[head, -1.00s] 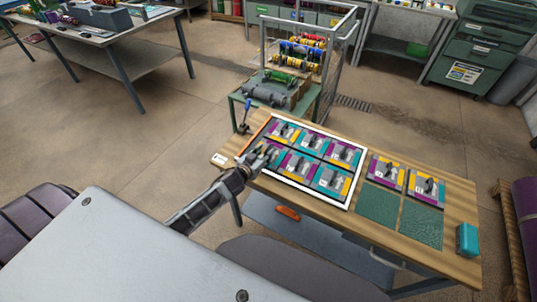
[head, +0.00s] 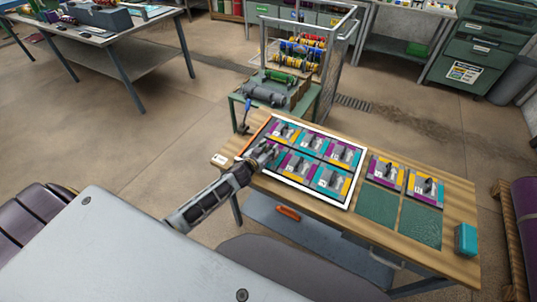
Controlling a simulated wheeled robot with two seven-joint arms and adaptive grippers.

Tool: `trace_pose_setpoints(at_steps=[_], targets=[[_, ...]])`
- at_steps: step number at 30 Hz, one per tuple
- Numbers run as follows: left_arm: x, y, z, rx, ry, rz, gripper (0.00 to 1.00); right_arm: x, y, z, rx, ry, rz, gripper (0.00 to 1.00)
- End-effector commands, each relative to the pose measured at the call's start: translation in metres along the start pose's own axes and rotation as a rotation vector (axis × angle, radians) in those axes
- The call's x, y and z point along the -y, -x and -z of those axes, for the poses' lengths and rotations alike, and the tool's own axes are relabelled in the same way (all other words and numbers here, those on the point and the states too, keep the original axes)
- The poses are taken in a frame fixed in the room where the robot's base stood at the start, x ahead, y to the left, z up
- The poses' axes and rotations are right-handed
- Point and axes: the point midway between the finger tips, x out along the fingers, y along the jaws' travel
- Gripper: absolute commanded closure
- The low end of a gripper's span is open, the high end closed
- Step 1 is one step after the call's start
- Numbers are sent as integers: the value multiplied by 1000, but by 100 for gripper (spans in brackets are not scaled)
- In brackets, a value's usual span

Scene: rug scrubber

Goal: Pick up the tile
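Several square tiles in purple, teal, yellow and grey lie in two rows in a white-framed tray (head: 308,196) on a wooden table. Two similar tiles, a left one (head: 386,172) and a right one (head: 426,187), lie to the right of the tray. My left gripper (head: 268,152) is over the near-left corner of the tray, at the front-left tile, and hides most of it. The fingers are small and dark here, so I cannot tell whether they are open, shut or touching the tile. My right gripper is not in view.
Two dark green squares (head: 378,207) lie in front of the two right tiles. A teal block (head: 466,240) stands at the table's right end. A blue-handled tool (head: 246,115) is at the back left. A green cart (head: 277,92) stands behind the table.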

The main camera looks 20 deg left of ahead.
Motion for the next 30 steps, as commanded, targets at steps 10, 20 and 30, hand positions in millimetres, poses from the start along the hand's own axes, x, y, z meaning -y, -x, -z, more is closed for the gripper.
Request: trace_pose_setpoints(at_steps=[10,20,30], targets=[[0,-3,-1,1,0,-1,61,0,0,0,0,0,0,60],[0,-3,0,1,0,0,72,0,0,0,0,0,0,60],[0,-3,0,1,0,0,100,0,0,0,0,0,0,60]])
